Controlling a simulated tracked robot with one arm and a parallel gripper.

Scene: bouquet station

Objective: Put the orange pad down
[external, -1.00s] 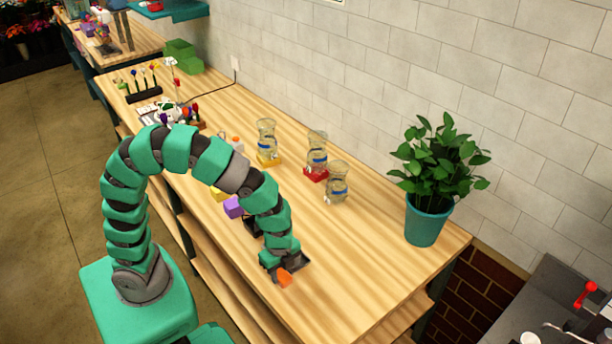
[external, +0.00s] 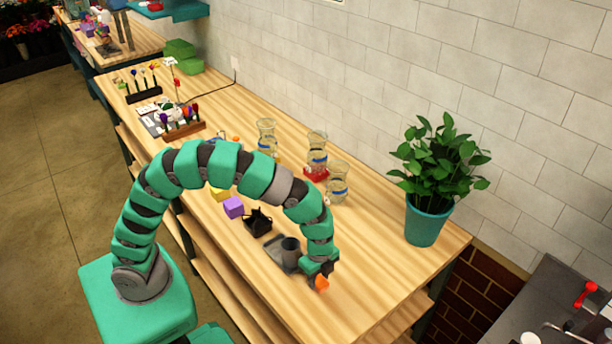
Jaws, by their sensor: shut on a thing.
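The orange pad (external: 321,283) is a small orange piece at the tip of my gripper (external: 324,270). My gripper is shut on it near the front right of the wooden table (external: 390,275). I cannot tell whether the pad touches the tabletop. Three glass vases with blue bands stand further back: one at the left (external: 266,133), one in the middle (external: 317,157) on a red pad (external: 316,174), and one at the right (external: 338,184). No pad shows under the right vase.
A grey cup (external: 290,249) stands on a grey tray (external: 279,254) left of my gripper. A black holder (external: 258,222) and a purple block (external: 233,207) are further left. A potted plant (external: 427,222) stands at the right. The tabletop between plant and gripper is clear.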

